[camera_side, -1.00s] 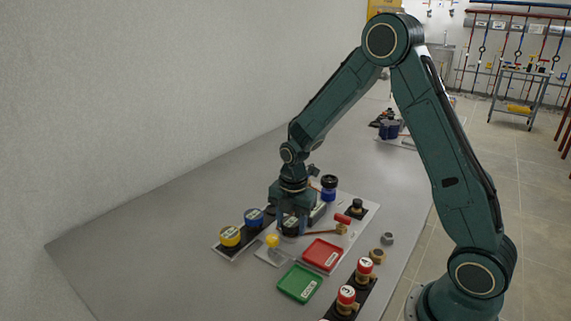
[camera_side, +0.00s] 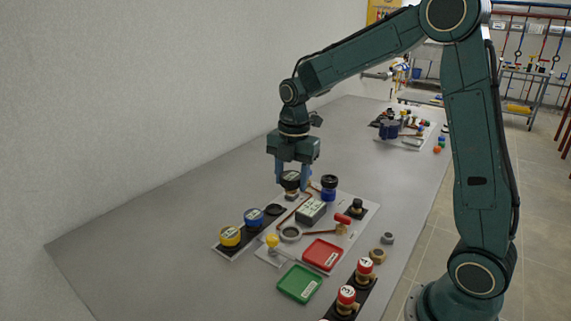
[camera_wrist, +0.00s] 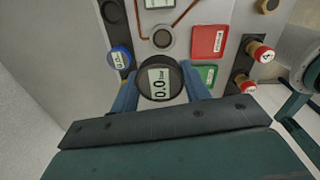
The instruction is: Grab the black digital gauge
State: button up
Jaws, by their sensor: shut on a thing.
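The black digital gauge (camera_wrist: 159,82) is round with a white display reading 0.0, and it sits between my blue fingers in the wrist view. In the side view the gauge (camera_side: 290,180) hangs from my gripper (camera_side: 291,178), raised above the board. My gripper is shut on it. Below it a grey ring seat (camera_side: 290,233) on the white board (camera_side: 322,249) is empty. It also shows in the wrist view (camera_wrist: 162,38).
A blue gauge (camera_side: 254,217) and a yellow gauge (camera_side: 230,236) sit on a black strip at left. A black-and-blue cylinder (camera_side: 329,188) stands close to the raised gauge. A red tray (camera_side: 323,254), green tray (camera_side: 300,284) and red-capped valves (camera_side: 364,268) are in front.

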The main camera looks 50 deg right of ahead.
aim_at(292, 175)
notch_tip(292, 175, up, 6)
jog(key=shift+r, duration=0.25)
